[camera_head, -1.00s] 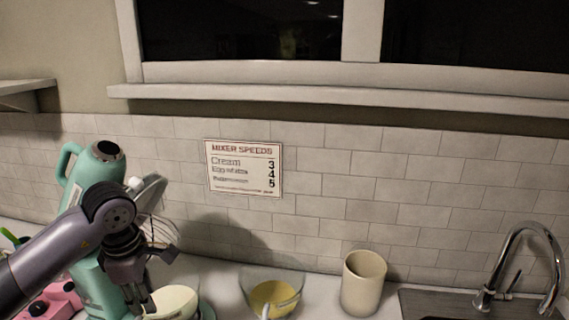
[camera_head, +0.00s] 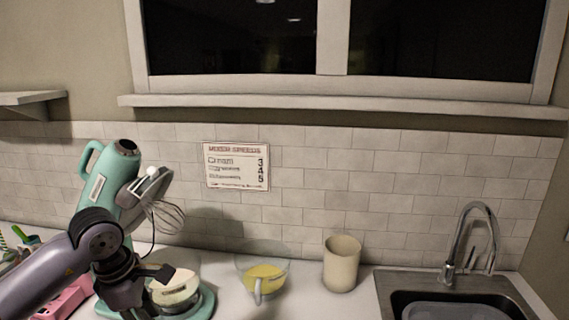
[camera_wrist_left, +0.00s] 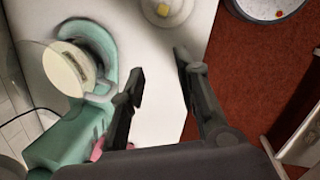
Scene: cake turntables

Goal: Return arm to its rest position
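My left arm enters the head view from the left, and its gripper (camera_head: 135,308) is in front of the mint stand mixer (camera_head: 113,195). In the left wrist view the two fingers of that gripper (camera_wrist_left: 160,75) are spread apart with nothing between them. The white counter (camera_wrist_left: 160,115) shows between and below the fingers. The mixer's bowl (camera_head: 178,300) is just right of the gripper in the head view. The mixer also shows at the left of the wrist view (camera_wrist_left: 70,135). My right arm and gripper are not in view.
A clear bowl of yellow contents (camera_head: 262,277), a beige cup (camera_head: 341,265) and a sink with a faucet (camera_head: 470,240) stand along the counter to the right. A pink object (camera_head: 68,300) is at the left. Red floor (camera_wrist_left: 245,80) lies beyond the counter edge.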

